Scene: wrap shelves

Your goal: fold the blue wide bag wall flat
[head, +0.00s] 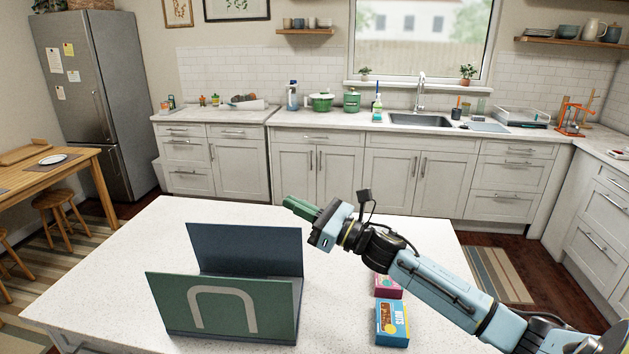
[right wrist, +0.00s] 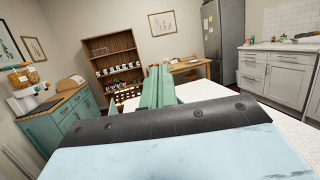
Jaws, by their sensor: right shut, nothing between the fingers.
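The bag stands on the white island. Its blue wide wall (head: 243,248) stands upright at the back, with its lower part hidden. The green front wall (head: 222,308) with a grey handle arch stands in front of it. My right gripper (head: 298,207) is shut and empty, with green fingers pointing left. In the head view it shows just above the blue wall's right top corner, and I see no contact. The shut fingers also show in the right wrist view (right wrist: 157,88). My left gripper is not in view.
A blue nuts box (head: 392,322) and a pink box (head: 388,284) stand on the island (head: 140,245) right of the bag, below my right arm. The island top left of and behind the bag is clear. A sink counter (head: 330,122) runs along the back wall.

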